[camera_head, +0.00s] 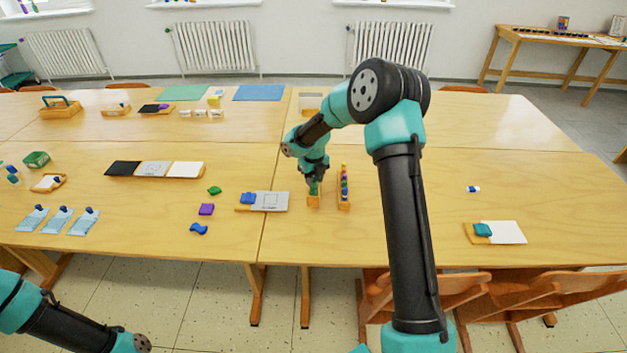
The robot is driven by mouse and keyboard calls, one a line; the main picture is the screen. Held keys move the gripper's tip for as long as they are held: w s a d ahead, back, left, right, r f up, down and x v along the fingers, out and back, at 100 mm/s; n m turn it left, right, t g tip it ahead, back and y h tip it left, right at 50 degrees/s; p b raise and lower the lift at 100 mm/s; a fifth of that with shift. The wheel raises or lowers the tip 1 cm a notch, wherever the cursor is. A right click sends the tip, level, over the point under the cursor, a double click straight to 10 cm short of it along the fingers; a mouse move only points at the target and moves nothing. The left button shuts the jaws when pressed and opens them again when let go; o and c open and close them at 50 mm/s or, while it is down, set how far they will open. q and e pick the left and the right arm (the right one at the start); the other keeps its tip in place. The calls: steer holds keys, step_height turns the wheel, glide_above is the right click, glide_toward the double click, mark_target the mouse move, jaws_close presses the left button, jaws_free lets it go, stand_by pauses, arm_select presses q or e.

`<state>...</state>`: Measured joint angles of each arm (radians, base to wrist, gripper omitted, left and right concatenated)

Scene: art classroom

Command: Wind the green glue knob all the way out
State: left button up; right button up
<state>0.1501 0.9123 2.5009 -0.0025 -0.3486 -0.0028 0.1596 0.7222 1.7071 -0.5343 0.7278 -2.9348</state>
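My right gripper (314,182) points down over a small orange block-like holder (314,202) near the middle of the table. A small green piece (315,189), which looks like the green glue knob, shows at the fingertips on top of that holder. The fingers are at the green piece, but they are too small and too covered to show whether they are closed on it. My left arm reaches in at the bottom left, below the table edge, and its gripper is not in view.
An orange rack with several coloured pieces (344,190) stands just right of the holder. A grey board (272,201) with a blue block lies to its left. Loose green, purple (206,209) and blue pieces lie farther left. The table between the rack and a white sheet (506,233) is mostly clear.

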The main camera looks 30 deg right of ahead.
steer(key=shift+c, duration=0.9)
steer(key=m, duration=0.2)
steer(key=shift+m, duration=0.3)
steer(key=shift+o, duration=1.1)
steer(key=o, duration=1.2)
steer(key=shift+o, duration=0.2)
steer(key=shift+r, duration=0.15)
steer(key=shift+r, duration=2.9)
